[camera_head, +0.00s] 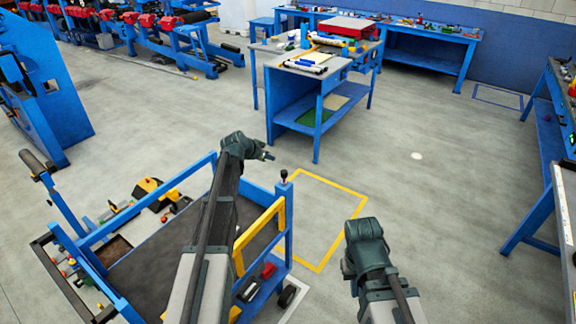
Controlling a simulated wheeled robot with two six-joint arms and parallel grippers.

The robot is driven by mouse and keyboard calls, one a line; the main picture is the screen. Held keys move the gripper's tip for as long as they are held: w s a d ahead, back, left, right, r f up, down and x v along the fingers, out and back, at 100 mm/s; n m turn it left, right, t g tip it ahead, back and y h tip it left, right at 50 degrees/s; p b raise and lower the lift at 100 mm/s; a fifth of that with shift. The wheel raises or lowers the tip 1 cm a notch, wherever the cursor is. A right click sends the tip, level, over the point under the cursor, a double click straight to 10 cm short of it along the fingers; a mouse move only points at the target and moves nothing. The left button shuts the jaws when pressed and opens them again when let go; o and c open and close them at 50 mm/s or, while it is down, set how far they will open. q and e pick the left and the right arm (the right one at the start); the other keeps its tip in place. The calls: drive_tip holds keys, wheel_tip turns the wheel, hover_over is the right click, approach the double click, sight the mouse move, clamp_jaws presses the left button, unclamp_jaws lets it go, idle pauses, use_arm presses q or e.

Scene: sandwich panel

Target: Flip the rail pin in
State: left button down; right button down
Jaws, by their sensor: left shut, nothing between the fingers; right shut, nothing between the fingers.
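A blue cart stands at the lower left, with a yellow rail (262,235) along its right side. A small black-topped pin (284,175) stands upright on the corner post beside the rail; I take it for the rail pin. My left gripper (267,156) is shut and empty, above and slightly left of the pin in the picture, apart from it. My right gripper (346,268) is shut and empty, right of the cart and partly hidden by my wrist. My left arm covers part of the cart's deck.
A yellow floor outline (337,187) lies right of the cart. A blue workbench (292,90) with tools stands ahead. Another bench (541,205) runs along the right edge. A blue frame (50,100) stands at far left. The floor between is clear.

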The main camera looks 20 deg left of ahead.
idle(0.3)
use_arm(q)
drive_tip(key=b, duration=0.7)
hover_over(282, 176)
drive_tip(key=s, duration=0.1)
wheel_tip(282, 176, down, 7)
drive_tip(key=shift+w+a+f+b, duration=0.1)
drive_tip(key=shift+w+f+b, duration=0.05)
drive_tip(key=shift+f+b, duration=0.8)
drive_tip(key=shift+w+a+f+b, duration=0.1)
drive_tip(key=shift+f+b, duration=0.85)
drive_tip(key=shift+f, duration=0.1)
wheel_tip(282, 176, down, 3)
drive_tip(key=b, duration=0.3)
drive_tip(key=shift+f, duration=0.1)
drive_tip(key=shift+s+d+r, duration=0.1)
drive_tip(key=shift+s+r, duration=0.05)
drive_tip(key=shift+r, duration=0.05)
drive_tip(key=shift+r, duration=0.1)
